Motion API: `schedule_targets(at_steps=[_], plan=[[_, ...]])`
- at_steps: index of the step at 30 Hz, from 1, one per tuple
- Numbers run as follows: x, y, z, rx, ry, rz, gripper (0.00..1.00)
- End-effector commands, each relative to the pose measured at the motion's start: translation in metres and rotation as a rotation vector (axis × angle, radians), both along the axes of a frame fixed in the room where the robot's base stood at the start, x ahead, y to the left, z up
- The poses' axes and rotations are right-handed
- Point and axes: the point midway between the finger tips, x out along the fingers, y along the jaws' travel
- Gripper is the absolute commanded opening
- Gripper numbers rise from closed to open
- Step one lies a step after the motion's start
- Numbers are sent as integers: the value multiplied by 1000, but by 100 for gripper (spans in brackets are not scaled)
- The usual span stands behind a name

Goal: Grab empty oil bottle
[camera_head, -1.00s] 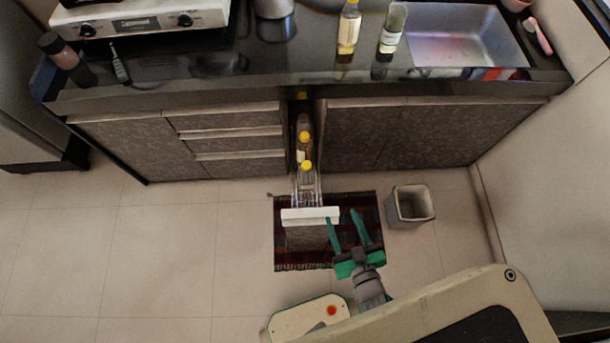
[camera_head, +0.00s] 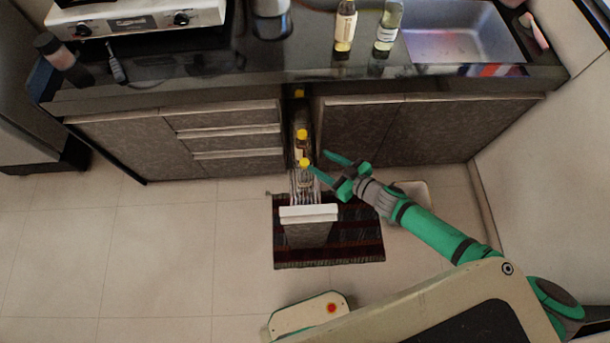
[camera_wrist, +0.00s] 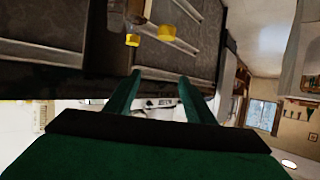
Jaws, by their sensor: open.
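A narrow pull-out rack (camera_head: 309,213) stands open from the lower cabinets. In it are bottles with yellow caps in a row. The front bottle (camera_head: 304,172) looks clear, and a darker one (camera_head: 301,146) stands behind it. My gripper (camera_head: 319,162) is open and empty, just right of the front bottle, with one fingertip close to its cap; I cannot tell whether they touch. In the wrist view my gripper's two green fingers (camera_wrist: 158,86) are spread, and yellow caps (camera_wrist: 132,40) show beyond them. Which bottle is empty is not clear.
A dark striped rug (camera_head: 355,245) lies under the rack. A bin (camera_head: 417,192) at right is partly hidden by my arm. Two more bottles (camera_head: 345,28) stand on the counter (camera_head: 280,62) near the sink (camera_head: 458,35). The floor at left is clear.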

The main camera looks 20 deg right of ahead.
Motion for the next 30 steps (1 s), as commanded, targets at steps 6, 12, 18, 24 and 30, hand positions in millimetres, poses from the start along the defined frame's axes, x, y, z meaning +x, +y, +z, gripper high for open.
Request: schedule_targets(at_steps=[6, 12, 18, 24, 30], plan=[[8, 6, -10, -1, 3, 31, 49], [7, 6, -46, -1, 2, 29, 49], [7, 6, -78, -1, 3, 28, 49], [17, 11, -84, -3, 2, 30, 49], [33, 21, -91, -1, 1, 31, 49]])
